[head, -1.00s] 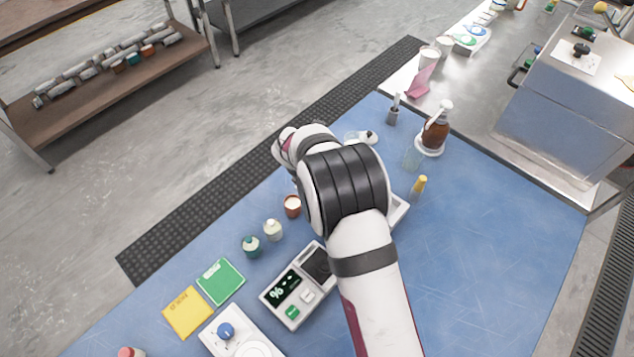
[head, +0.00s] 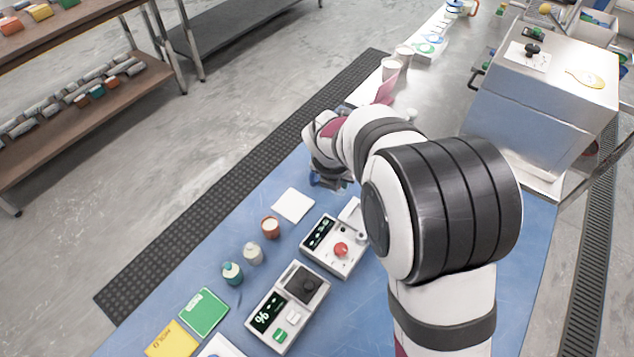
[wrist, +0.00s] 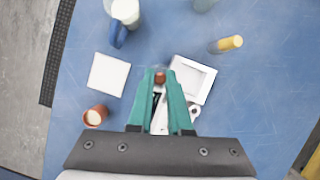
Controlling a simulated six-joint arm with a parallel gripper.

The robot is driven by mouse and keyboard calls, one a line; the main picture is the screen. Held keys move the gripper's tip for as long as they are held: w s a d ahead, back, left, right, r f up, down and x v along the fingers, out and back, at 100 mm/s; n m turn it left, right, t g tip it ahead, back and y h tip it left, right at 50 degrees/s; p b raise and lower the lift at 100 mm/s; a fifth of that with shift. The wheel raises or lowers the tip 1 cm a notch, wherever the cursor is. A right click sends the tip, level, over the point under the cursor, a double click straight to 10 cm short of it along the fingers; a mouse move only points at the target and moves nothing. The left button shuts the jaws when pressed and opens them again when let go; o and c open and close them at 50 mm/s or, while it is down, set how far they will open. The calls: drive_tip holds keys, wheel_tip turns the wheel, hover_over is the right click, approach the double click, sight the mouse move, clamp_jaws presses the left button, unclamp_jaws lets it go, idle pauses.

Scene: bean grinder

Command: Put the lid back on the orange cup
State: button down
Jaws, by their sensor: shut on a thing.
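The orange cup (head: 270,228) stands upright on the blue mat, with a pale inside or top showing. It also shows in the wrist view (wrist: 95,116), to the left of my gripper and nearer the wrist than the fingertips. My gripper (wrist: 160,76) has teal fingers, shut on a small orange-brown piece (wrist: 160,78) that looks like the lid. The fingers hide most of it. The gripper is apart from the cup, over the mat between a white square pad (wrist: 108,75) and a white device (wrist: 193,79). In the head view my arm mostly hides the gripper.
A device with a red knob (head: 341,249) is right of the cup. A blue-handled white vessel (wrist: 124,14) and a yellow-topped item (wrist: 230,43) lie farther out.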

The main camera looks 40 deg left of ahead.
drive_tip(key=s+a, duration=1)
drive_tip(key=s, duration=0.3)
drive_tip(key=shift+d+f, duration=0.1)
drive_tip(key=shift+f, duration=2.85)
drive_tip(key=shift+f, duration=0.15)
drive_tip(key=shift+c, duration=1.4)
unclamp_jaws()
wheel_tip(320, 180, up, 7)
